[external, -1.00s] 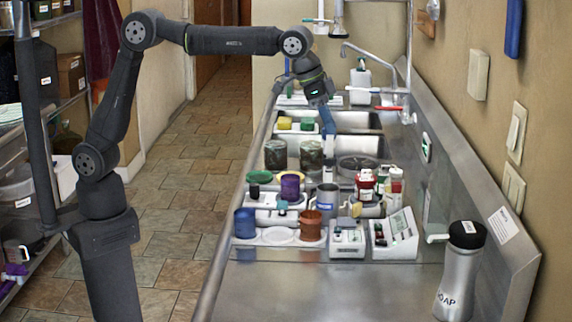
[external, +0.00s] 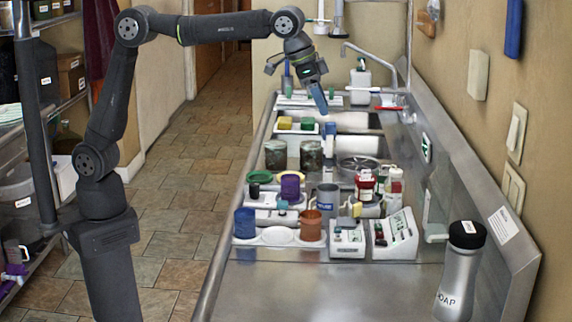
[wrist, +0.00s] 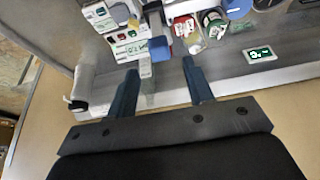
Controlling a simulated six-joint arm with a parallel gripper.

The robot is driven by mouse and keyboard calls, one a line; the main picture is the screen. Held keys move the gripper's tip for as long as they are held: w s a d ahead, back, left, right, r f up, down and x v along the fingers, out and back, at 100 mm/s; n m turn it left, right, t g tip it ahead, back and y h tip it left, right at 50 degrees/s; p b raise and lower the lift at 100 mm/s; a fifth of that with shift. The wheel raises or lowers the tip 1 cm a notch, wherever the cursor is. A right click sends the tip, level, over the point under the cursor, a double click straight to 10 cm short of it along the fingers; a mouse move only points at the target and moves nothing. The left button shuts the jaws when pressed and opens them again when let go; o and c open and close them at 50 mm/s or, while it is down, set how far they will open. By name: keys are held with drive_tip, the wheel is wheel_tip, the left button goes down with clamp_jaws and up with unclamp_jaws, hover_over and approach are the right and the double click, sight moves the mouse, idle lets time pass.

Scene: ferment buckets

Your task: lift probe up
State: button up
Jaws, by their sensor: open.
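No probe can be clearly identified in these views. My gripper (external: 321,104) is open, hanging over the far part of the steel counter, with blue fingers pointing down. A small upright blue piece (external: 330,129) shows just below the fingertips, beside the yellow and green blocks; I cannot tell whether it is the probe. In the wrist view, my two fingers (wrist: 160,82) are spread apart. A pale grey strip (wrist: 146,70) and a blue piece (wrist: 158,48) appear between them, with no visible contact. Their distance from the fingers is unclear.
Two meters (external: 347,238) (external: 393,235), colored cups and jars crowd the middle counter. A red-lidded jar (external: 365,185) stands near the wall. A faucet (external: 370,52) rises behind. The soap bottle (external: 460,271) stands at front right; the front counter is mostly clear.

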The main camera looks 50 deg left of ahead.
drive_tip(key=v, duration=1.2)
drive_tip(key=shift+r, duration=0.35)
drive_tip(key=shift+s, duration=0.1)
idle(0.4)
